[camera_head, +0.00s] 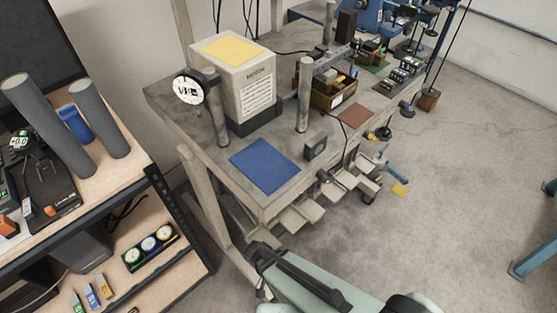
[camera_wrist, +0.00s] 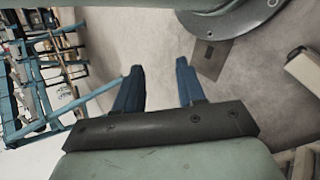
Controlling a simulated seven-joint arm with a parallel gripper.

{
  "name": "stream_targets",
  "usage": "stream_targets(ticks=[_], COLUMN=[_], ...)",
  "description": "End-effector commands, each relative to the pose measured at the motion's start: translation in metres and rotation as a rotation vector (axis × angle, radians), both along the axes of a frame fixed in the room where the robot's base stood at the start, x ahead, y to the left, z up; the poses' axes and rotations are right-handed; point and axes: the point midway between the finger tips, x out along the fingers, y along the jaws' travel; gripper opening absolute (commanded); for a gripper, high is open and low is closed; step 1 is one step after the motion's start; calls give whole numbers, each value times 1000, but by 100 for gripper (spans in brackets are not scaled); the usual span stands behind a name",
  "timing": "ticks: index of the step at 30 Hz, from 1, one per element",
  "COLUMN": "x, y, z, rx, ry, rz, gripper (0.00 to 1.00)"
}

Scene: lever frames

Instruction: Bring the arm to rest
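My arm (camera_head: 340,292), pale green and dark grey, enters the head view at the bottom, in front of and below the workbench's near edge. In the wrist view my gripper (camera_wrist: 159,66) has its two blue fingers spread apart. Nothing is between them, only bare grey floor beyond. The fingers touch nothing that I can see. The fingertips cannot be made out clearly in the head view. The task names no other object.
A grey workbench (camera_head: 217,163) carries a yellow-topped box (camera_head: 250,90), a blue mat (camera_head: 265,166) and a brown mat (camera_head: 354,115). Lever-like parts (camera_head: 338,182) jut from its front edge. A wooden-topped shelf unit (camera_head: 125,165) stands left. Open floor (camera_head: 450,210) lies right.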

Motion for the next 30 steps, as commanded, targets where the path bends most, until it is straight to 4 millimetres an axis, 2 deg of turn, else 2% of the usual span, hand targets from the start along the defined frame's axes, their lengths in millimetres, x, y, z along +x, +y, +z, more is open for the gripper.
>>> stream_targets(ticks=[1,3,9,19,30], x=[-2,-3,-5,-9,-13], y=[-17,-33,-62,-89,-115], z=[3,2,-8,-31,-52], rx=[-3,7,115,385,672], ry=[16,41,126,223,226], rz=[-7,-14,-35,-66,-70], gripper=[39,39,39,39,39])
